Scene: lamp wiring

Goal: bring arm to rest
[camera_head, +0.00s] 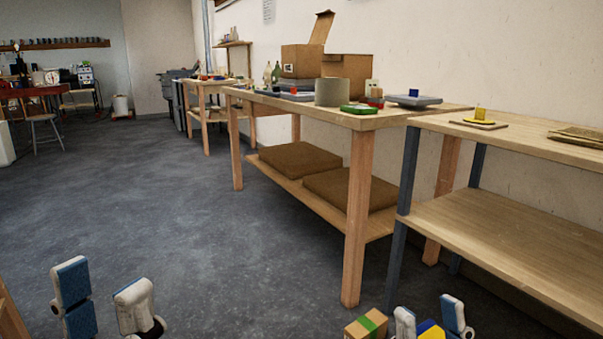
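My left gripper (104,292) is at the lower left of the head view. Its two white and blue fingers stand apart with only bare floor between them. My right gripper (430,314) is at the bottom edge, right of the middle, and only its fingertips show. A yellow and blue object (429,328) shows between those fingertips; whether they touch it is unclear. A small cardboard box with green tape (367,325) is just left of the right gripper. The lower parts of both arms are out of view.
A long wooden workbench (392,119) along the wall bears open cartons (345,75), a grey cylinder and small parts. A nearer two-level wooden table (500,235) stands on the right. The grey floor (200,200) at left and centre is clear.

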